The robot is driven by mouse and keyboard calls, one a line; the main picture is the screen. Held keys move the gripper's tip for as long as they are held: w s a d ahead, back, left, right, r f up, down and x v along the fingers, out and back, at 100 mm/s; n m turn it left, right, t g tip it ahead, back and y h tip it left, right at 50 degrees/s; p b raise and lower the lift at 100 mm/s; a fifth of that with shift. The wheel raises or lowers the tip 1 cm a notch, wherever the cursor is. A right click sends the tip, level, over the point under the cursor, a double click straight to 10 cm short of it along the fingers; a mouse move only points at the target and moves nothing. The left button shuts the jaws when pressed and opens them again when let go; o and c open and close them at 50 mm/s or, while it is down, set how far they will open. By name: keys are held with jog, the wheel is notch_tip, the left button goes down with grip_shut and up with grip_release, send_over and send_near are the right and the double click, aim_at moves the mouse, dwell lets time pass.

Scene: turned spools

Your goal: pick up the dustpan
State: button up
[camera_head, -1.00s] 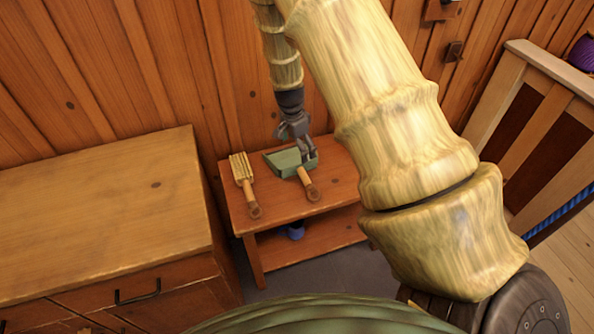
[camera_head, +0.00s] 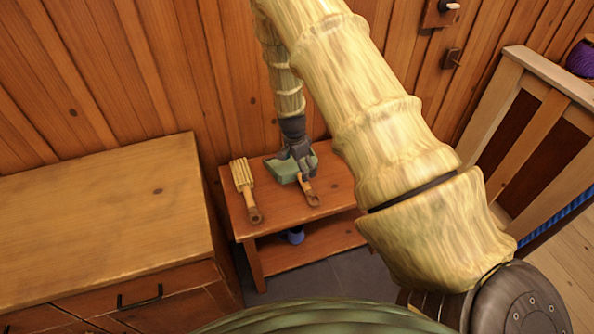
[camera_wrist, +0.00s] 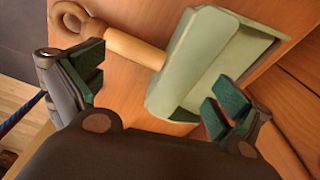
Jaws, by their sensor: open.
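The green dustpan (camera_head: 284,170) with a wooden handle (camera_head: 310,192) lies on the small wooden table (camera_head: 275,220). My gripper (camera_head: 304,172) is over it and hides part of the pan and the handle's upper end. In the wrist view the pale green pan (camera_wrist: 205,65) fills the middle, and its wooden handle (camera_wrist: 133,46) with a ring end points to the upper left. My gripper (camera_wrist: 158,88) is open there, one dark green-padded finger at each side. The handle's junction with the pan lies between and beyond the fingers. I cannot tell whether they touch it.
A wooden brush (camera_head: 246,190) lies left of the dustpan on the same table. A blue object (camera_head: 295,236) is on the lower shelf. A wooden cabinet (camera_head: 110,215) stands close at the left, and the plank wall (camera_head: 190,80) is behind.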

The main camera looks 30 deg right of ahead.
jog(key=shift+d+f, duration=0.15)
jog(key=shift+f, duration=1)
jog(key=c, duration=1.5)
